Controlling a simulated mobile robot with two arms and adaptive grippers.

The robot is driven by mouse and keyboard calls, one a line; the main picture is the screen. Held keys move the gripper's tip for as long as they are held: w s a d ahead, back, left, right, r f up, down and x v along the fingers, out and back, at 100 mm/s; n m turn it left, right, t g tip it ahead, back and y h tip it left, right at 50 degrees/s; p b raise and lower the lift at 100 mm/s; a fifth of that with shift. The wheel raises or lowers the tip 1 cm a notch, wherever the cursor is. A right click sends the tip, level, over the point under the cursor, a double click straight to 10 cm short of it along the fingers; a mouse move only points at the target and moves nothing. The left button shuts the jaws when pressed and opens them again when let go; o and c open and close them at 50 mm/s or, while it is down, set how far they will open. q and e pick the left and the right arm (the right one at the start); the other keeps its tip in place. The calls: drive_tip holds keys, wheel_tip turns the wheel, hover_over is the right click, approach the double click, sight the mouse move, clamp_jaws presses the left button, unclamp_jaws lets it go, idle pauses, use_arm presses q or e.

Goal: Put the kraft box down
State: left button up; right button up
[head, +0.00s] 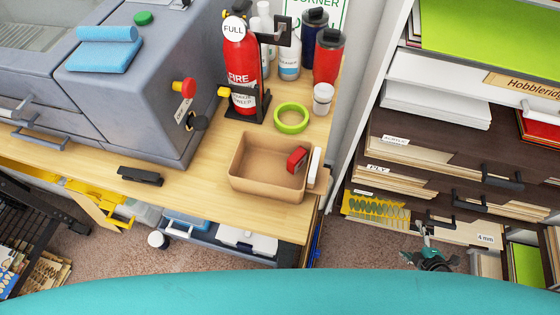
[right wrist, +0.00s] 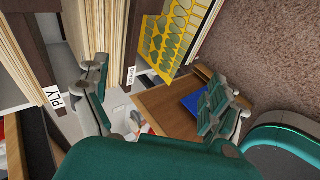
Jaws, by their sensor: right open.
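The kraft box (head: 240,172) is an open-topped brown tray-like box. It stands upright on the wooden worktop, near the front right corner in the head view. A small red object (head: 297,159) lies inside it. My right gripper (head: 428,262) is well to the right of the box and lower in the picture, in front of the sheet rack, and apart from the box. In the right wrist view its two green fingers (right wrist: 155,100) are spread with nothing gripped between them. My left gripper is not in view.
On the worktop (head: 215,175) stand a red fire extinguisher (head: 241,65), a green tape roll (head: 291,118), cups and bottles. A grey machine (head: 140,90) fills the left. The sheet rack (head: 400,130) stands at the right, with a yellow leaf-pattern sheet (head: 375,207) near my right gripper.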

drive_tip(key=w+d+r+n+t+y, duration=0.1)
drive_tip(key=w+r+n+t+y, duration=0.1)
drive_tip(key=w+r+n, duration=0.55)
drive_tip(key=w+a+r+n+y, duration=0.1)
drive_tip(key=a+r+n+y, duration=0.25)
drive_tip(key=r+n, duration=0.4)
drive_tip(key=w+a+r+n+y, duration=0.25)
drive_tip(key=r+n+y, duration=0.2)
drive_tip(key=r, duration=0.65)
drive_tip(key=s+a+r+n+g+y, duration=0.2)
drive_tip(key=s+a+r+n+g, duration=0.25)
drive_tip(key=n, duration=0.35)
drive_tip(key=s+a+r+n+g+y, duration=0.1)
drive_tip(key=s+a+r+n+g, duration=0.25)
drive_tip(key=a+r+n, duration=0.35)
drive_tip(key=p, duration=0.2)
approach(327, 180)
drive_tip(key=x, duration=0.4)
drive_tip(key=shift+n, duration=0.45)
drive_tip(key=p+x, duration=0.2)
drive_tip(key=x, duration=0.2)
drive_tip(key=shift+a+p, duration=0.3)
drive_tip(key=shift+p, duration=0.05)
drive_tip(key=shift+w+a+f, duration=0.15)
drive_tip(key=shift+a+f, duration=0.2)
drive_tip(key=shift+a, duration=0.1)
drive_tip(key=c, duration=1.7)
drive_tip(key=shift+o, duration=0.2)
drive_tip(key=shift+r, duration=0.15)
